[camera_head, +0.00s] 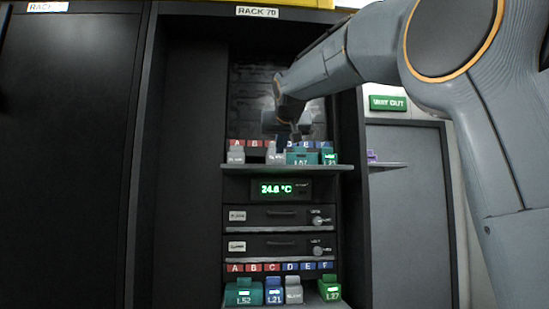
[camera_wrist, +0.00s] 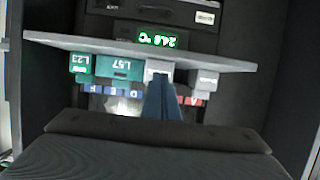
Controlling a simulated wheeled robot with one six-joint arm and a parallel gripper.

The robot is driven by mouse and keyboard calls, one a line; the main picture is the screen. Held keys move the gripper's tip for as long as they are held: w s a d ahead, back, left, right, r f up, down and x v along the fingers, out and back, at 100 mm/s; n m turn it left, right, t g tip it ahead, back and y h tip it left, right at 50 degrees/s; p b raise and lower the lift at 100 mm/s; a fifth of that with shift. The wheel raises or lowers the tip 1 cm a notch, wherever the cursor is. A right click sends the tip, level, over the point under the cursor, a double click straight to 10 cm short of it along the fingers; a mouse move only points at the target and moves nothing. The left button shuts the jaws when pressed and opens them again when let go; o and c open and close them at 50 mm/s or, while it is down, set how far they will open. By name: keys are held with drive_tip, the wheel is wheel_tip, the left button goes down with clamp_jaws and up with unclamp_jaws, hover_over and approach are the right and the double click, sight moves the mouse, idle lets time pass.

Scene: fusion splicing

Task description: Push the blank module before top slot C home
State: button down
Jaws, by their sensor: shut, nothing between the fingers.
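The blank module (camera_head: 273,154) is a pale grey block on the top shelf, below the red C label (camera_head: 270,143). It also shows in the upside-down wrist view (camera_wrist: 158,67), where my shut fingers overlap it. My gripper (camera_wrist: 163,78) is shut and empty, its tips at or close to the module's face; I cannot tell whether they touch. In the head view my gripper (camera_head: 295,136) is dark and partly hidden by my wrist. The slot opening behind the module is hidden.
Teal module L57 (camera_head: 301,158) and green L23 (camera_head: 329,158) stand right of the blank on the shelf (camera_head: 285,168). Another grey module (camera_head: 236,155) stands under A. Under B looks free. A temperature display (camera_head: 281,189) and drawers (camera_head: 281,216) lie below, then a lower module row.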

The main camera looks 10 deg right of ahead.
sight(277, 158)
drive_tip(key=shift+w+d+f+p, duration=0.1)
drive_tip(key=shift+w+d+p, duration=0.1)
drive_tip(key=shift+w+p, duration=1.55)
drive_tip(key=shift+w+d+f+p, duration=0.15)
drive_tip(key=shift+w+p, duration=0.9)
drive_tip(key=shift+w, duration=1.3)
drive_tip(key=shift+w+d+f+p, duration=0.1)
drive_tip(key=shift+w+d+p, duration=0.15)
drive_tip(key=shift+w+p, duration=1.5)
drive_tip(key=shift+s+a+f+b, duration=0.1)
drive_tip(key=shift+s+b, duration=0.3)
drive_tip(key=shift+b, duration=0.8)
drive_tip(key=s+b, duration=0.1)
drive_tip(key=s, duration=0.1)
drive_tip(key=s+b, duration=0.4)
drive_tip(key=shift+s+a, duration=0.3)
